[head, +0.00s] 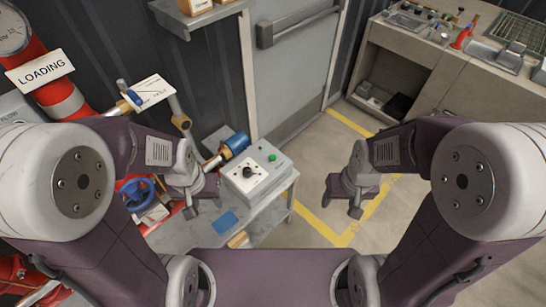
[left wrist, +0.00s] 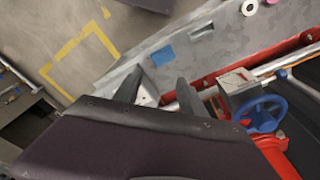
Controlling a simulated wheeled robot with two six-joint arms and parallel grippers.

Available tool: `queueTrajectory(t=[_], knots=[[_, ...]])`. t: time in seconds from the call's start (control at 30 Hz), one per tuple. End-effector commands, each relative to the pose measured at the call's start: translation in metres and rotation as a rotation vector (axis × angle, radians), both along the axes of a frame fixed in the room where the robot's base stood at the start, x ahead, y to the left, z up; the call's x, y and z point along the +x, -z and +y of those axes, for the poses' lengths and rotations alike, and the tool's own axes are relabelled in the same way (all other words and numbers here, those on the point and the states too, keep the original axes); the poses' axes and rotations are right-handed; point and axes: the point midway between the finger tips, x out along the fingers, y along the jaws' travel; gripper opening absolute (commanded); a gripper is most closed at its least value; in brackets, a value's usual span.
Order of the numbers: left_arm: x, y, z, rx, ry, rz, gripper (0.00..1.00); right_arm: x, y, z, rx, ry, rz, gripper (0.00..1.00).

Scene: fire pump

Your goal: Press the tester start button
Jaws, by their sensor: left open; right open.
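The tester is a grey box (head: 281,167) with a white front panel, on a grey bench in the middle of the head view. A green button (head: 272,157) sits at its upper right, and a black knob (head: 247,172) is on the white panel. My left gripper (head: 204,206) is open and empty, to the left of the box and apart from it. Its fingers also show in the left wrist view (left wrist: 158,92), with a small white patch between them that I cannot identify; the green button is not visible there. My right gripper (head: 343,207) is open and empty over the floor, right of the box.
A blue cloth (head: 227,222) lies on the bench (head: 266,218) below the box. A blue-and-copper fitting (head: 235,146) is just left of the box. A blue handwheel (head: 138,192) and red pipes stand at left.

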Motion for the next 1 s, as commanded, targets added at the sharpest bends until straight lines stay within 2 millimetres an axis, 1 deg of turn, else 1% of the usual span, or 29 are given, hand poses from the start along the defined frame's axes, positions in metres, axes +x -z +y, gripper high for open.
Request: queueTrajectory(t=[0.03, 0.07, 0.1, 0.17, 0.2, 1.0], knots=[[0.0000, 0.0000, 0.0000, 0.000, 0.000, 0.000, 0.40, 0.0000, 0.0000, 0.0000, 0.000, 0.000, 0.000, 0.59], [0.0000, 0.0000, 0.0000, 0.000, 0.000, 0.000, 0.32, 0.0000, 0.0000, 0.0000, 0.000, 0.000, 0.000, 0.59], [0.0000, 0.0000, 0.0000, 0.000, 0.000, 0.000, 0.21, 0.0000, 0.0000, 0.0000, 0.000, 0.000, 0.000, 0.59], [0.0000, 0.0000, 0.0000, 0.000, 0.000, 0.000, 0.04, 0.0000, 0.0000, 0.0000, 0.000, 0.000, 0.000, 0.59], [0.0000, 0.0000, 0.0000, 0.000, 0.000, 0.000, 0.00, 0.0000, 0.0000, 0.0000, 0.000, 0.000, 0.000, 0.59], [0.0000, 0.0000, 0.0000, 0.000, 0.000, 0.000, 0.00, 0.0000, 0.0000, 0.0000, 0.000, 0.000, 0.000, 0.59]])
